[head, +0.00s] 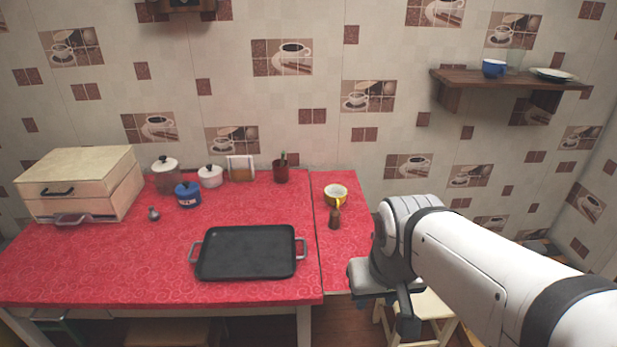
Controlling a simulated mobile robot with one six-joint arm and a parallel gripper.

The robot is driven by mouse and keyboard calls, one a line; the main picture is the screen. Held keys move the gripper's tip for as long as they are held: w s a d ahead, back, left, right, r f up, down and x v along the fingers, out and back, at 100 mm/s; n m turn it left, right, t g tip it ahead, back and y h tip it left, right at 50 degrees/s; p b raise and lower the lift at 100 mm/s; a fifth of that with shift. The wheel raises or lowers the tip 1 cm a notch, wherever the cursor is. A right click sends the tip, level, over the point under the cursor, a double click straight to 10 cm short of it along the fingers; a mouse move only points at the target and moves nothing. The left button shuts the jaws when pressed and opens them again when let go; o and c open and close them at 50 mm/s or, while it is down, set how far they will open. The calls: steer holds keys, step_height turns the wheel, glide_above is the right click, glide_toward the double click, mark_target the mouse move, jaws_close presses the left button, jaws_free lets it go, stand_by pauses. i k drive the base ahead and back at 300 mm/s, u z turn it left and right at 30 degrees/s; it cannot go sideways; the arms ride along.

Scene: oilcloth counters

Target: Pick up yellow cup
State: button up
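The yellow cup (336,192) stands upright near the back of the narrow right-hand red counter (338,262). Its pale inside shows, and its yellow handle points toward me. A small brown shaker or mill (334,218) stands just in front of the cup, close to the handle. My gripper (406,318) is at the lower right, nearer to me than the cup and beyond the counter's right side in the picture. It points down and is apart from the cup. Its fingers are mostly hidden or merged in dark shapes, so its opening does not show.
A black tray with handles (247,252) lies on the larger red table, left of the seam. Jars, a blue pot (187,194) and a wooden box (82,183) stand farther left. A light stool (432,308) is below my arm. A wall shelf (500,78) holds dishes.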

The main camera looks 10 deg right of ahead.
mark_target(334, 195)
steer(key=z, duration=0.15)
steer(key=i, duration=0.9)
steer(key=u, duration=0.05)
